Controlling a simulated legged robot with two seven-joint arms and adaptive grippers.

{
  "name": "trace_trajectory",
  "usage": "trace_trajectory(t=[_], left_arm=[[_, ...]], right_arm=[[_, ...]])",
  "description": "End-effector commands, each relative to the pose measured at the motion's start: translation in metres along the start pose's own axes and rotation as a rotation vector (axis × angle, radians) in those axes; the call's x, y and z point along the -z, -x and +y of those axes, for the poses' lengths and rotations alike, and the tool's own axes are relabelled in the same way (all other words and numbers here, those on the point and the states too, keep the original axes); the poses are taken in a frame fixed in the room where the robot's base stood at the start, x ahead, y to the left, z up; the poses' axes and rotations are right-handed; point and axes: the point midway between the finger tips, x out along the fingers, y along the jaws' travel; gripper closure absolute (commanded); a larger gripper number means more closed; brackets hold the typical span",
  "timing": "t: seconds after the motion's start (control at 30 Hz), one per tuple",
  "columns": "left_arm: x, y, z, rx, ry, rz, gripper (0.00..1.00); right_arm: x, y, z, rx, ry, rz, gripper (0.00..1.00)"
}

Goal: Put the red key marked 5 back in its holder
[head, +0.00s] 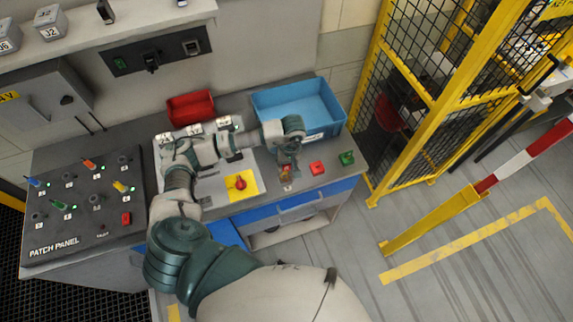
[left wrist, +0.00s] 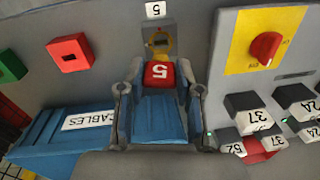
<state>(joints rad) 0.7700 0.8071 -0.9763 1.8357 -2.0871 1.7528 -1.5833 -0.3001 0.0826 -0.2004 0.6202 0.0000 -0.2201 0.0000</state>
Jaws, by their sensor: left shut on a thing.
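The red key marked 5 (left wrist: 160,74) is between the fingers of my left gripper (left wrist: 160,92), which is shut on it. In the left wrist view its white 5 appears upside down. Just beyond the key is a grey holder with a yellow ring (left wrist: 160,42) and a white label 5 (left wrist: 155,10). The key overlaps the holder's near edge in this view; I cannot tell whether they touch. In the head view my left gripper (head: 286,166) is low over the worktop, in front of the blue bin, and mostly hides key and holder. My right gripper is not in view.
A yellow plate with a red knob (head: 240,184) is left of the gripper. Red (head: 317,168) and green (head: 346,158) blocks are to its right. The blue bin (head: 327,128) and red bin (head: 191,108) stand behind. A patch panel (head: 82,210) is at left.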

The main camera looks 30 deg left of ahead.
Motion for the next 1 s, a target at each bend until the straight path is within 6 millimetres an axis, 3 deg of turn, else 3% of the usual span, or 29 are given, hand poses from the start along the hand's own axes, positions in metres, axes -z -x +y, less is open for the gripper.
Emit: trace_trajectory(t=[0.17, 0.6, 1.0], left_arm=[[0.000, 0.004, 0.000, -0.001, 0.000, 0.000, 1.00], [0.002, 0.039, 0.000, 0.000, 0.001, 0.001, 1.00], [0.005, 0.040, 0.001, -0.004, 0.017, 0.002, 1.00]], right_arm=[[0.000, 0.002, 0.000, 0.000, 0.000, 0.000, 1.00], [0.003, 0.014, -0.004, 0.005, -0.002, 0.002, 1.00], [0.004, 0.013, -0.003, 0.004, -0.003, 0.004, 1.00]])
